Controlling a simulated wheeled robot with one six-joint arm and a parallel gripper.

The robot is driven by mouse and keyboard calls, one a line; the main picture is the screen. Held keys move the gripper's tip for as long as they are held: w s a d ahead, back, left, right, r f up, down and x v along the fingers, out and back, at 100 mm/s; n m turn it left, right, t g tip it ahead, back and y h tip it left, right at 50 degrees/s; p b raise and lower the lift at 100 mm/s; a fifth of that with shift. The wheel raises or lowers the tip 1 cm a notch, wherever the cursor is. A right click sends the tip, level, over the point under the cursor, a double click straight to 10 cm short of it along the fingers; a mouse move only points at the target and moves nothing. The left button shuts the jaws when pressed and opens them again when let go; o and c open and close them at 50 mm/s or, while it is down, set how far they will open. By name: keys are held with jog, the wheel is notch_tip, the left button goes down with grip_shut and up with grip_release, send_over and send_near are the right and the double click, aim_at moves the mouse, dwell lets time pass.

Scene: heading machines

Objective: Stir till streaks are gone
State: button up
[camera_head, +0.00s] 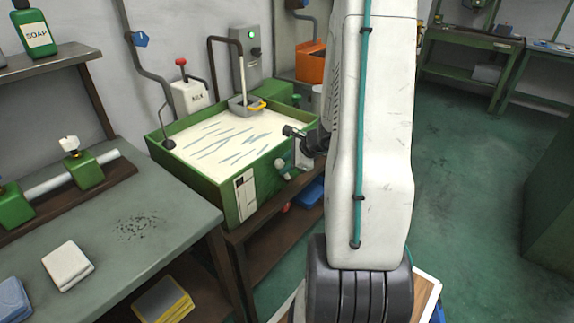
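A green open tank (215,190) stands left of my arm. It holds a cream-white liquid (240,138) with several blue-grey streaks across its surface. A grey block with a thin upright rod and a yellow part (245,105) sits at the tank's back edge. A thin dark rod with a round dark end (168,144) is at its left corner. A dark part (293,131), which may be my gripper, sticks out from behind my white arm at the tank's right rim. I cannot tell whether it is open or holds anything; my arm hides much of that area.
A grey-green bench (150,222) stands at the front left, with white pads (68,265) on it. A lever box (190,97) and a grey switch box (247,55) are behind the tank. An orange bin (310,62) is further back. Green floor (465,170) is clear at right.

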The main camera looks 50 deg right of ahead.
jog(key=shift+o, duration=0.5)
jog(key=shift+w+a+r, duration=0.15)
jog(key=shift+a+r, duration=0.05)
jog(key=shift+f, duration=0.1)
jog(key=v, duration=0.8)
